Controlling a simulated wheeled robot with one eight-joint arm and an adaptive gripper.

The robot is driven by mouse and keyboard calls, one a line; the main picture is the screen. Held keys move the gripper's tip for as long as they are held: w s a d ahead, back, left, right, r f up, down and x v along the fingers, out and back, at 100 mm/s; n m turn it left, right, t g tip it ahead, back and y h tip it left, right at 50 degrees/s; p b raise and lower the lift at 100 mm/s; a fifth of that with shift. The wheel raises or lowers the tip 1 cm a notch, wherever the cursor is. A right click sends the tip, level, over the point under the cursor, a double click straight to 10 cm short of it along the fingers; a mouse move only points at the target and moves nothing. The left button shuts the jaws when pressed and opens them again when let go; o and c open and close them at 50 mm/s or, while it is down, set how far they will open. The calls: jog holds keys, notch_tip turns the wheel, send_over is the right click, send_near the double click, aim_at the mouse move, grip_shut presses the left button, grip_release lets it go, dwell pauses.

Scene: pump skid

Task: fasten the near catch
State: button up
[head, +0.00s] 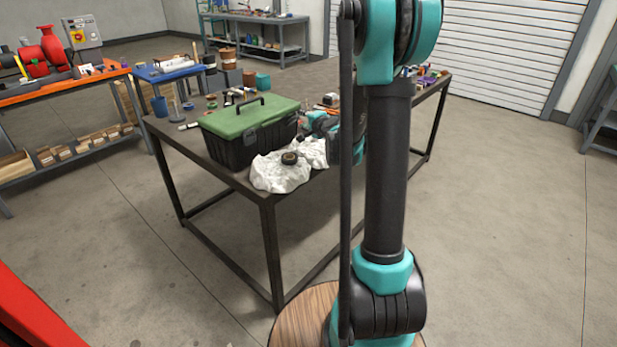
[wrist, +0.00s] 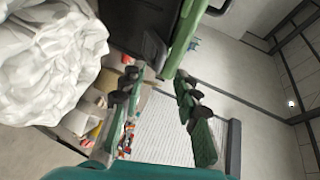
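A black toolbox (head: 245,146) with a green lid (head: 250,115) and a dark top handle stands on the dark table; the lid looks down on the body. In the wrist view, the toolbox's dark wall (wrist: 143,30) and green lid edge (wrist: 184,38) show at the top. I cannot make out the near catch clearly in either view. My gripper (wrist: 157,80) is open, with nothing between its fingers, and its tips are close to the box. In the head view it is at the box's right end, partly hidden by my arm.
A crumpled white cloth or bag (head: 275,172) lies at the table's near edge, with a dark round part (head: 289,158) on it. It fills the left of the wrist view (wrist: 45,60). Small parts clutter the table (head: 268,203) behind and right of the box.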

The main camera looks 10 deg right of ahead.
jog(key=v, duration=1.2)
jog(key=s+a+f+n+g, duration=0.3)
jog(key=s+f+n, duration=0.1)
jog(key=s, duration=0.3)
jog(key=s+a+f+n+g, duration=0.3)
jog(key=s+f+n, duration=0.1)
jog(key=s, duration=0.4)
jog(key=shift+s+f, duration=0.2)
jog(key=shift+f, duration=0.45)
jog(key=shift+o, duration=0.2)
jog(key=shift+a, duration=0.1)
